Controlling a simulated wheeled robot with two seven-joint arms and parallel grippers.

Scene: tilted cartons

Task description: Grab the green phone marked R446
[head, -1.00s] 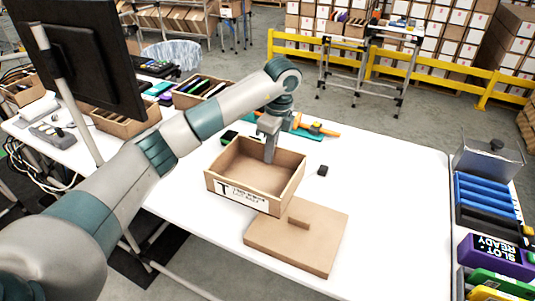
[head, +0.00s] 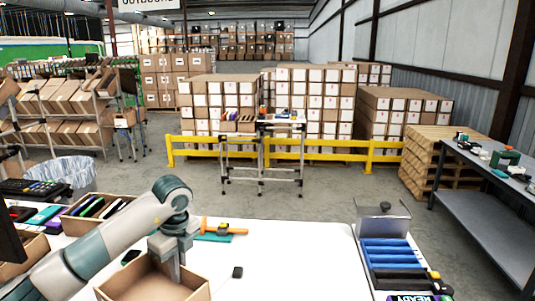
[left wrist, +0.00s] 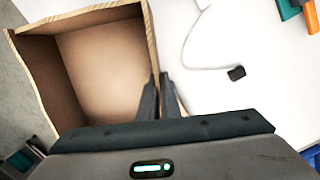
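No green phone with a readable R446 mark shows in these views. An open brown carton (head: 197,293) stands at the bottom of the head view, cut off by the frame. In the left wrist view the carton (left wrist: 100,60) looks empty in the part that shows. My left gripper (head: 177,277) is at the carton's right side wall. In the wrist view its two fingers (left wrist: 161,90) are close together around the end of that wall, seemingly pinching it. My right gripper is not in view.
A carton of upright phones (head: 72,220) stands at the left. A small black block (head: 237,272) and an orange tool (head: 222,227) lie on the white table (head: 300,260). A rack of blue items (head: 390,255) is at the right. A yellow barrier (head: 300,150) stands beyond.

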